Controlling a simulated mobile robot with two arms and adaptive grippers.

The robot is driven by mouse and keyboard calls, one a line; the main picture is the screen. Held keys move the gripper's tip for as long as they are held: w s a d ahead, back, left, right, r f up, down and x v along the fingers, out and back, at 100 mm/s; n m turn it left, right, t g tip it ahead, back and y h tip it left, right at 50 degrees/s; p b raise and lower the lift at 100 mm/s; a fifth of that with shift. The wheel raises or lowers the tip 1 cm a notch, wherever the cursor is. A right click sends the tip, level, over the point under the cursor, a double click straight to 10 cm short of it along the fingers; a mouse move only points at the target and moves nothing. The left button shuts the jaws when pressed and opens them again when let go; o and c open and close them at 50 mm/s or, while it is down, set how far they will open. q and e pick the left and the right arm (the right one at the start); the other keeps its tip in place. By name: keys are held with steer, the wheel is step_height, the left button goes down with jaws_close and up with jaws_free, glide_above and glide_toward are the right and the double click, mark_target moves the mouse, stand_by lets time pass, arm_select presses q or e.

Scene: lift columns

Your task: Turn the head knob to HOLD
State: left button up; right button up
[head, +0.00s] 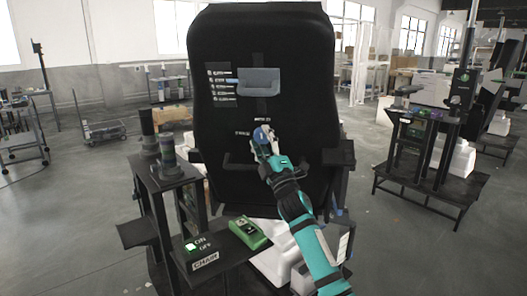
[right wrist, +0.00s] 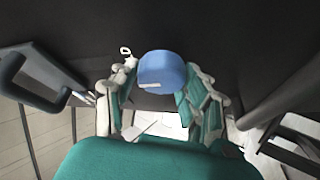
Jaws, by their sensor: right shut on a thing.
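The round blue head knob (head: 264,133) is on the front of a tall black panel (head: 230,105), below its middle. It also shows in the right wrist view (right wrist: 165,70), with a short white mark at its lower left. My right gripper (head: 264,142) is shut on the knob, with one finger on either side of it in the right wrist view (right wrist: 158,88). My left gripper is not in view.
A grey pocket (head: 260,82) and a printed list are higher on the panel. A dark handle bar crosses behind my right forearm. At lower left, a side table carries a green box (head: 249,233), an ON/OFF switch (head: 193,246) and a CHAIR label (head: 205,261).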

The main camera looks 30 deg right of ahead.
steer(key=shift+f+m+b, duration=0.15)
steer(key=shift+m+b, duration=0.15)
stand_by(0.4)
steer(key=o, duration=1.2)
steer(key=shift+c, duration=0.2)
steer(key=v, duration=1.2)
steer(key=shift+w, duration=0.1)
